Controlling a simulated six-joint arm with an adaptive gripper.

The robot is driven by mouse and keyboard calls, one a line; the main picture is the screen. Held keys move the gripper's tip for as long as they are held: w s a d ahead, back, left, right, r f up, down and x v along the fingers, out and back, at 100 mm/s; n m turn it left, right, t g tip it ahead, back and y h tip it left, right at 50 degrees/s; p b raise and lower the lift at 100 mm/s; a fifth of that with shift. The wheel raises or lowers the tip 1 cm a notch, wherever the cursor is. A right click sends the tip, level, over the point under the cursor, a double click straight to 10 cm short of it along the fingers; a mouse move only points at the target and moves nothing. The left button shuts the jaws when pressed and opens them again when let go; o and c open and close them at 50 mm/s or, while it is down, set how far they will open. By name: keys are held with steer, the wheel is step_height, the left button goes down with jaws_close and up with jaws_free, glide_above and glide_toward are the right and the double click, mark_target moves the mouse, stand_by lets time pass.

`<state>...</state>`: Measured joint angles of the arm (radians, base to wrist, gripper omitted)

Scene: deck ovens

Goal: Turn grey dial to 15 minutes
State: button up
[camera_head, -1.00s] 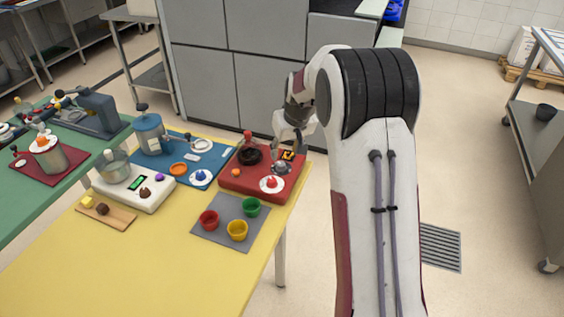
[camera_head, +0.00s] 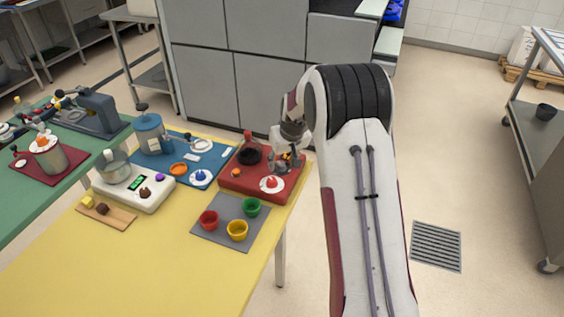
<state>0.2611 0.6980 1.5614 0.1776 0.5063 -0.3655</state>
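A red box (camera_head: 233,185) stands at the right end of the yellow table. A red knob on a white disc (camera_head: 271,185) sits at its front right corner. My gripper (camera_head: 282,165) is low over the box's back right part, just behind that knob. The grey dial is hard to tell apart from my grey fingers there, and its pointer and any minute marks cannot be read. Whether my fingers touch it or are closed around it is too small to tell.
A black ring (camera_head: 249,155) with a red-topped part sits left of my gripper. A grey mat (camera_head: 219,241) with red, green and yellow cups lies in front. A blue mat (camera_head: 181,178) with a blue knob is at left. The table's front left is clear.

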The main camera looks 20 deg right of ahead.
steer(key=shift+w+f, duration=0.15)
steer(key=shift+f, duration=0.25)
steer(key=shift+c, duration=0.4)
steer(key=c, duration=1)
steer(key=shift+a+m+h, duration=0.15)
steer(key=shift+m+h, duration=0.45)
steer(key=shift+m, duration=1)
steer(key=o, duration=1.1)
